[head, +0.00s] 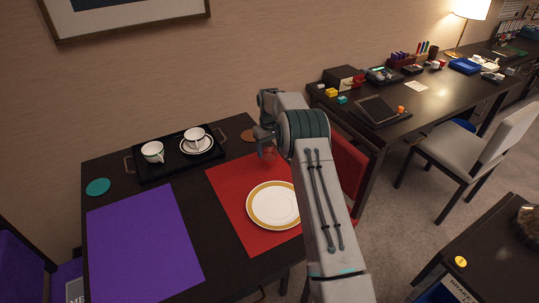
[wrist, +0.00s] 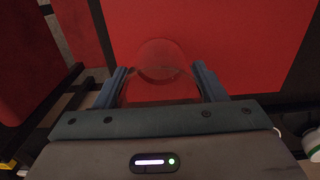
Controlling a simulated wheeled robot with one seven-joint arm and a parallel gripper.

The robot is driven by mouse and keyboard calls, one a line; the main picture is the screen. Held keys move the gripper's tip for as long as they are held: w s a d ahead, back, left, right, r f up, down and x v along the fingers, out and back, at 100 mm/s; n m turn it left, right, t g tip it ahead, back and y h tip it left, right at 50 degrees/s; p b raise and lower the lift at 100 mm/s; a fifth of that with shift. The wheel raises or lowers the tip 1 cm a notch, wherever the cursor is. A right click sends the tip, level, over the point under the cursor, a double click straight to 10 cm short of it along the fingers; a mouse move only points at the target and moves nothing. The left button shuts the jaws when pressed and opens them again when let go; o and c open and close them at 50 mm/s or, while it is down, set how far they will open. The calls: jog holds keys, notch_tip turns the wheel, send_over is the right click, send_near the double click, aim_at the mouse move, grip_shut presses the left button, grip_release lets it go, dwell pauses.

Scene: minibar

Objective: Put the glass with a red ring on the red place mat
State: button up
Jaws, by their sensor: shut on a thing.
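The clear glass (wrist: 160,62) is between my two fingers in the wrist view. It looks reddish against the red behind it, and I cannot make out its ring clearly. My gripper (wrist: 162,80) is shut on it. In the head view my gripper (head: 265,151) is over the far right part of the red place mat (head: 230,185), with the glass faint below it. I cannot tell whether the glass touches the mat. My arm hides the mat's right side.
A white plate with a gold rim (head: 273,205) lies on the red mat. A black tray (head: 152,172) with two cups stands to the left, behind a purple mat (head: 145,245). A brown coaster (head: 248,135) and a teal coaster (head: 97,187) lie on the table. A red chair (head: 348,165) stands at right.

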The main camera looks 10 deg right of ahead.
aim_at(270, 156)
jog(key=shift+f+p, duration=0.3)
jog(key=shift+f, duration=1.7)
jog(key=o, duration=1.1)
